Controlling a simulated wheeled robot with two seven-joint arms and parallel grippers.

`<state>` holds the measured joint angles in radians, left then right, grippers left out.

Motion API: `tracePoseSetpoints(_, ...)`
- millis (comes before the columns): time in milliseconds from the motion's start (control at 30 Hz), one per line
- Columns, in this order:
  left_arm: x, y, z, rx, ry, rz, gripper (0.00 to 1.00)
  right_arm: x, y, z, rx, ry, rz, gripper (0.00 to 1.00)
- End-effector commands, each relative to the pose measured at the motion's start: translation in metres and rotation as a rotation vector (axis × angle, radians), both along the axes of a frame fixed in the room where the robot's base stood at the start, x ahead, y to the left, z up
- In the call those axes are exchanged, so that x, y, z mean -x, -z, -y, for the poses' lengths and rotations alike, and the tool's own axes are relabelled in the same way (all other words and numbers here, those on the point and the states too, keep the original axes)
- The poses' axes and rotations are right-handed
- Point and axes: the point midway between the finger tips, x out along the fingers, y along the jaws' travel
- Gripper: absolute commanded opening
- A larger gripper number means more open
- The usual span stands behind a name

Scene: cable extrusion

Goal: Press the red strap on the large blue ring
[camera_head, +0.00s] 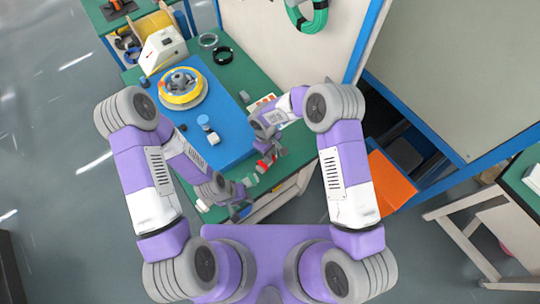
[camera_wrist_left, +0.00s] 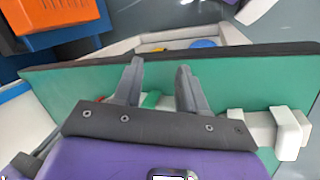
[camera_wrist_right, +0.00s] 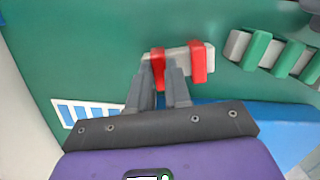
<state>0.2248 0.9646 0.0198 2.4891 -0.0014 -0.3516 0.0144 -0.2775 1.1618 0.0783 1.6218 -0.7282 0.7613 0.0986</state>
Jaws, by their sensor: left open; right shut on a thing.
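A white bar (camera_wrist_right: 178,55) carries two red straps in the right wrist view. My right gripper (camera_wrist_right: 161,72) is shut on the left red strap (camera_wrist_right: 157,66); the other red strap (camera_wrist_right: 199,62) is just right of the fingers. Red also shows by my right gripper (camera_head: 277,151) in the head view, near the table's front edge (camera_head: 266,163). My left gripper (camera_wrist_left: 158,68) is open, with nothing clearly between its fingers, low at the front edge in the head view (camera_head: 240,205).
A blue board (camera_head: 227,150) covers much of the green table. A yellow-and-grey round part (camera_head: 181,87) and a white device (camera_head: 162,48) stand toward the back left. Green straps (camera_wrist_right: 257,50) sit on white bars near the red ones. An orange panel (camera_head: 389,182) is at right.

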Motion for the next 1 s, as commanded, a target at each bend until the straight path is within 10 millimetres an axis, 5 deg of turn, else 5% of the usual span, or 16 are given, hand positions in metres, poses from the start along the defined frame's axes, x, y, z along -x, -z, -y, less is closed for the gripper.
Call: tracePoseSetpoints(1000,0.001,-0.042,0.000,0.000,0.000,-0.001,0.43,0.000,-0.076,0.000,0.000,0.000,0.000,0.01)
